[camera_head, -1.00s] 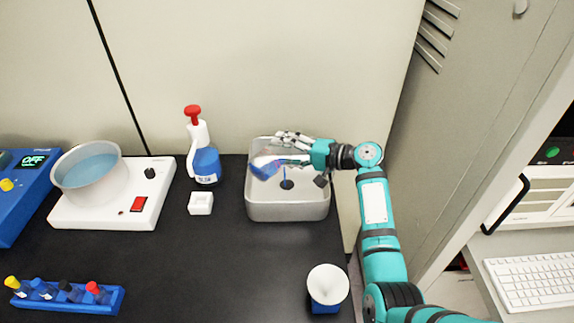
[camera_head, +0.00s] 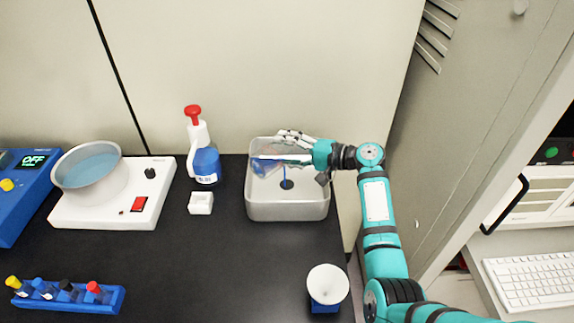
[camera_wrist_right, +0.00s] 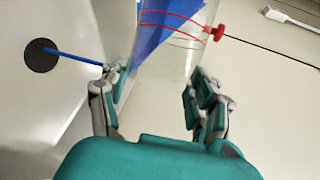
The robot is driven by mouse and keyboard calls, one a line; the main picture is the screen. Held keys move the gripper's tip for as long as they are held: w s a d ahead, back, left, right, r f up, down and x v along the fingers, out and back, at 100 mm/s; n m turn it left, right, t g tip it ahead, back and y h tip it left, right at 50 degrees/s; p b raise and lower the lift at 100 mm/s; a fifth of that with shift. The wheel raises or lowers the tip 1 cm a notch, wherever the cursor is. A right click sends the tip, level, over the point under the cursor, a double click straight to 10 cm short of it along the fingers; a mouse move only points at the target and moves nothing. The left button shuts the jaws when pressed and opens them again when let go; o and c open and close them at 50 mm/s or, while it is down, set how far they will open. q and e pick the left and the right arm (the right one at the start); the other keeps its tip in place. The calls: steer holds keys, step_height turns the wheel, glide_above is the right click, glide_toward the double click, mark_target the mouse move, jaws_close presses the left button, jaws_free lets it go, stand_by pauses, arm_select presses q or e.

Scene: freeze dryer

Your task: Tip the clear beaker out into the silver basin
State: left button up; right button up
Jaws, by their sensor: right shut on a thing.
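The silver basin (camera_head: 290,208) stands at the back right of the black bench, with a round dark drain in its floor. My right gripper (camera_head: 288,148) is over the basin and is shut on the clear beaker (camera_head: 264,166), which is tilted well over. In the right wrist view the beaker (camera_wrist_right: 172,45) with red marks and blue liquid inside sits between the fingers of the gripper (camera_wrist_right: 155,90). A thin blue stream runs from the beaker's side down to the drain (camera_wrist_right: 40,55). My left gripper is not in view.
A white wash bottle (camera_head: 203,150) with a red top and a small white block (camera_head: 200,203) stand left of the basin. A heating bath (camera_head: 88,172) is further left. A tube rack (camera_head: 68,299) and a funnel (camera_head: 328,285) are in front. The middle of the bench is clear.

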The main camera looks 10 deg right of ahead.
steer(key=shift+w+d+m, duration=0.15)
steer(key=shift+d+m, duration=0.05)
steer(key=shift+m, duration=0.3)
stand_by(0.5)
